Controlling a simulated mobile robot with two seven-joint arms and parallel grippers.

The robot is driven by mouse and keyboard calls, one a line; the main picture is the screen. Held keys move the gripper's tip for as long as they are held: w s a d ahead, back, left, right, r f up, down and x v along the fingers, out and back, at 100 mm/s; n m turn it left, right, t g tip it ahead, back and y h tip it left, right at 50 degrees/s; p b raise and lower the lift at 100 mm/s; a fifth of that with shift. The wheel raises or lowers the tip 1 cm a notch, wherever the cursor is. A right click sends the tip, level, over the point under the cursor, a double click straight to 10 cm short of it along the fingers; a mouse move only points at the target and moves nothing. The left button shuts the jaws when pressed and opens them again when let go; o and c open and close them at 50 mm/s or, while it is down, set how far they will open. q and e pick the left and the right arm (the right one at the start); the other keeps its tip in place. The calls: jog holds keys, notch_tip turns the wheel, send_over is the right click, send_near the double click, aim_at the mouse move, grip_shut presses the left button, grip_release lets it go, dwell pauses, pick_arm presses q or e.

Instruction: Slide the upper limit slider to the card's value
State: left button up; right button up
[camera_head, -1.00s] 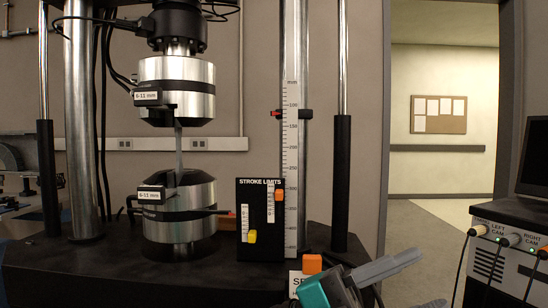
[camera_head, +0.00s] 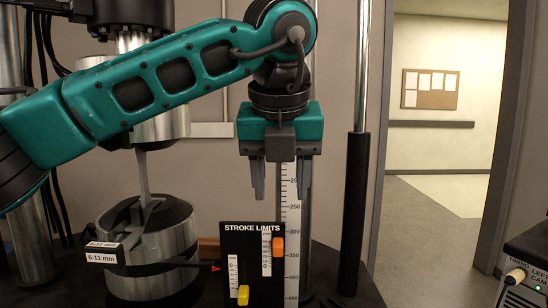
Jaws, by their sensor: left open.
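The black STROKE LIMITS panel (camera_head: 254,277) stands at the lower middle, beside the tall white ruler (camera_head: 292,230). An orange slider (camera_head: 278,247) sits high on its right-hand scale. A yellow slider (camera_head: 243,295) sits low on its left-hand scale. My left gripper (camera_head: 280,190) is open and empty, fingers pointing down, above the panel and in front of the ruler. Its fingers are apart from the orange slider. The card is out of view. My right gripper is not in view.
The round metal lower grip (camera_head: 165,250), labelled 6-11 mm, clamps a thin specimen (camera_head: 143,175) left of the panel. A dark column (camera_head: 354,215) stands to the right. A black arm with a red tip reaches from the grip to the panel's left edge.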

aim_at(278, 245)
pick_arm(q)
jog(key=x, duration=1.2)
jog(key=shift+w+a+f+p, duration=0.2)
jog(key=shift+a+p, duration=0.1)
grip_shut()
